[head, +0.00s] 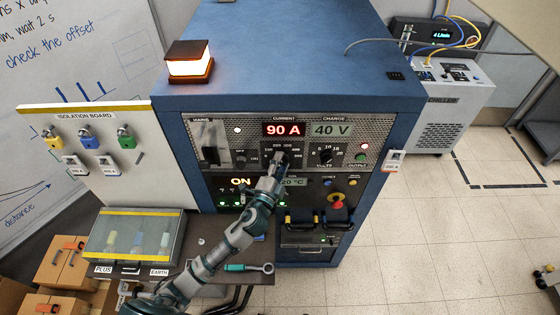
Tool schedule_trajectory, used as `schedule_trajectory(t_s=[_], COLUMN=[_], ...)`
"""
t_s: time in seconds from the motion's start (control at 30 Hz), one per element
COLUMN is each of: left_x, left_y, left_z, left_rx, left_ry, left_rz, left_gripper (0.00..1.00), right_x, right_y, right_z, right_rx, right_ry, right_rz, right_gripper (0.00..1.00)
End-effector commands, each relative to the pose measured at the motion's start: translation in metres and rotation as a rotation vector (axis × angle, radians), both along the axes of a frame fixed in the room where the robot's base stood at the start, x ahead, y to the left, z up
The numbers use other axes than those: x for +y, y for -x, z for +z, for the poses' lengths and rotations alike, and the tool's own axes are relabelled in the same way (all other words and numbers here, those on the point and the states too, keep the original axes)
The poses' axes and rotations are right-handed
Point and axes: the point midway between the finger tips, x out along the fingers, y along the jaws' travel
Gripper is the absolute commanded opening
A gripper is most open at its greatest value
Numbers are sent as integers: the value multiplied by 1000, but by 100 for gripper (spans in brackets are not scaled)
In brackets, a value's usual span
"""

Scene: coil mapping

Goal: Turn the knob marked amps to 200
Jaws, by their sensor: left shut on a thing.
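The blue power supply cabinet (290,60) stands in front of me with a grey control panel. Its red display (284,129) reads 90 A and the green display (331,129) reads 40 V. The amps knob sits below the red display, with a scale of numbers around it, and is mostly hidden by my gripper. My left gripper (279,160) is at this knob and shut on it. The knob's pointer cannot be made out. The volts knob (325,156) is just to the right, apart from the gripper. My right gripper is not in view.
A large black mains switch (210,142) is left on the panel. A red emergency button (337,200) and black connectors (318,217) are lower right. A lit orange lamp (190,60) stands on top. A wrench (248,267) lies on the low table below.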

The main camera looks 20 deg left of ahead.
Motion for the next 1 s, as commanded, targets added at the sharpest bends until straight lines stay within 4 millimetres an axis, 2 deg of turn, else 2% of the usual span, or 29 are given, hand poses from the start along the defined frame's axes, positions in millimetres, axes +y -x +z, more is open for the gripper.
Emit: schedule_trajectory(t_s=[0.37, 0.4, 0.5, 0.83, 1.0], left_x=[-2, -2, -1, 0, 1], left_y=[0, 0, 0, 2, 23], left_z=[-3, -3, -3, -2, -6], left_rx=[7, 7, 7, 4, 7], left_ry=[-4, -4, -4, -4, -3], left_rz=[-3, -3, -3, -1, -2], left_gripper=[13, 50, 73, 73, 73], right_x=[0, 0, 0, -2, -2], right_y=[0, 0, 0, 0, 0], right_z=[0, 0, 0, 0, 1], right_rx=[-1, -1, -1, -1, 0], right_ry=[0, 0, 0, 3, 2], right_rz=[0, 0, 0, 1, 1], right_gripper=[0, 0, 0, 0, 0])
